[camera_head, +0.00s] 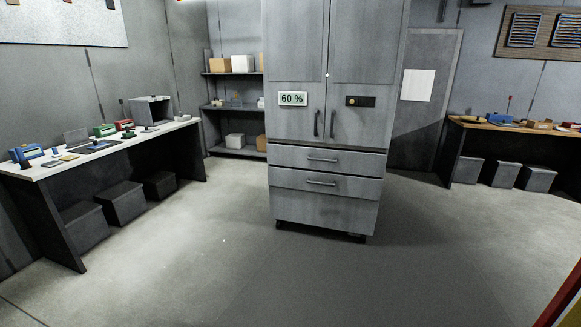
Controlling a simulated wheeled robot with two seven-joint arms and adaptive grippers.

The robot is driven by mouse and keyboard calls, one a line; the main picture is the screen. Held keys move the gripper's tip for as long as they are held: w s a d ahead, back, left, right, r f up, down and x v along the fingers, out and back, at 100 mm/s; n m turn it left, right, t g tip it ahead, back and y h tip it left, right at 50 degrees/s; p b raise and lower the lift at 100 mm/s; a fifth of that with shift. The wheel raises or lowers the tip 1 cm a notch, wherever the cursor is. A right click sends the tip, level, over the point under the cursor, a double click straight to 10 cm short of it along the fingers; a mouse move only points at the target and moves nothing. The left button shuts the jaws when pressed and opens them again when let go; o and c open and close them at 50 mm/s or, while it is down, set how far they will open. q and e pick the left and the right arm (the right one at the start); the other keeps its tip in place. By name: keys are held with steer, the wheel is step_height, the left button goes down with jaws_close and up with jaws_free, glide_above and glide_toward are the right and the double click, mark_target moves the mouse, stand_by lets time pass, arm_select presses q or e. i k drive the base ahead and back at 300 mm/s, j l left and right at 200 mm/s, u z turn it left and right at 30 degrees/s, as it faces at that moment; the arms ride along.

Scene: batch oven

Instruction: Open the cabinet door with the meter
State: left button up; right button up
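A tall grey metal cabinet (326,208) stands in the middle, facing me. Its left upper door (290,122) carries a pale meter display reading "60 %" (292,99). Its right upper door (360,125) carries a small dark plate with a round fitting (360,101). Both doors look shut. Two dark vertical handles stand side by side near the centre seam, the left door's handle (317,123) and the right door's handle (332,124). Two shut drawers with horizontal handles sit below. The cabinet top is cut off. Neither of my grippers is in view.
A white-topped workbench (60,171) with several tools and dark bins beneath stands at the left. Shelves (232,110) with boxes stand behind the cabinet. A wooden-topped bench (490,126) stands at the right. A red and yellow edge (562,298) shows at bottom right. The floor before the cabinet is clear.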

mark_target(295, 41)
steer(key=i, duration=2.75)
steer(key=z, duration=0.45)
